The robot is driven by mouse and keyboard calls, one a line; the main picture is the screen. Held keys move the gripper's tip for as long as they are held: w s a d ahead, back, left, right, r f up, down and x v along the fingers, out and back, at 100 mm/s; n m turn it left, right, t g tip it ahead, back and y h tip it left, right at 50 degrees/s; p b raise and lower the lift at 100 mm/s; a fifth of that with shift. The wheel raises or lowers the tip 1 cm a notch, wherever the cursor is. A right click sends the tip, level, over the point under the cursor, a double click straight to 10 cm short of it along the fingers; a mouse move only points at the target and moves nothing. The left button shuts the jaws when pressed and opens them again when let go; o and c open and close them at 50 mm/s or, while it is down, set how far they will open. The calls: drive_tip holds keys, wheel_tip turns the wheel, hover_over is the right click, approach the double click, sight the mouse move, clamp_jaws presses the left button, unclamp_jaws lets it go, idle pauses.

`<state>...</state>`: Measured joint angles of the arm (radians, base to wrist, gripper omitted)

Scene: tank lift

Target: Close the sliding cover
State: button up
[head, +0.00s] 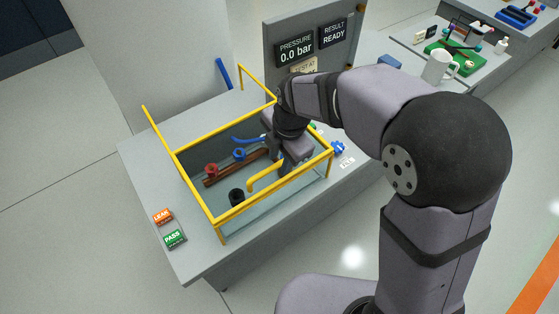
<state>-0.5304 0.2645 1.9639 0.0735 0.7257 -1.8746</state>
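A yellow-edged frame (194,183) stands on the grey bench, around an open-looking tank area. A bent yellow handle (262,179) shows near its front right side. I cannot make out clearly which clear panel is the sliding cover. My gripper (284,168) points down inside the frame's right part, close to the handle's right end. Whether it touches the handle cannot be told. Its fingers are mostly hidden by its own body, so their opening is unclear.
Inside the frame are a brown bar with a red valve (211,170) and a blue valve (239,154), and a black cylinder (236,197). An orange LEAK button (163,216) and green PASS button (175,238) sit at left. A display panel (310,45) reads 0.0 bar, READY.

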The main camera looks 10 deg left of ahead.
drive_tip(key=shift+s+d+r+b, duration=0.15)
drive_tip(key=shift+r+b, duration=0.05)
drive_tip(key=shift+r, duration=0.75)
drive_tip(key=shift+s+d+r+b, duration=0.15)
drive_tip(key=shift+r+b, duration=0.05)
drive_tip(key=shift+r, duration=0.75)
drive_tip(key=shift+s+d+r+b, duration=0.15)
drive_tip(key=shift+r+b, duration=0.05)
drive_tip(key=shift+r, duration=0.75)
drive_tip(key=s+d+f+m+g+h, duration=0.1)
drive_tip(key=s+d+f+m, duration=0.25)
drive_tip(key=m, duration=0.65)
drive_tip(key=s+d+f+m, duration=0.3)
drive_tip(key=f+m, duration=0.2)
drive_tip(key=m, duration=0.6)
drive_tip(key=s+d+f+m, duration=0.1)
drive_tip(key=s+d+m, duration=0.2)
drive_tip(key=d, duration=0.4)
drive_tip(key=s+d+m, duration=0.3)
drive_tip(key=d, duration=0.5)
drive_tip(key=shift+f+g+h, duration=0.3)
drive_tip(key=shift+f, duration=0.05)
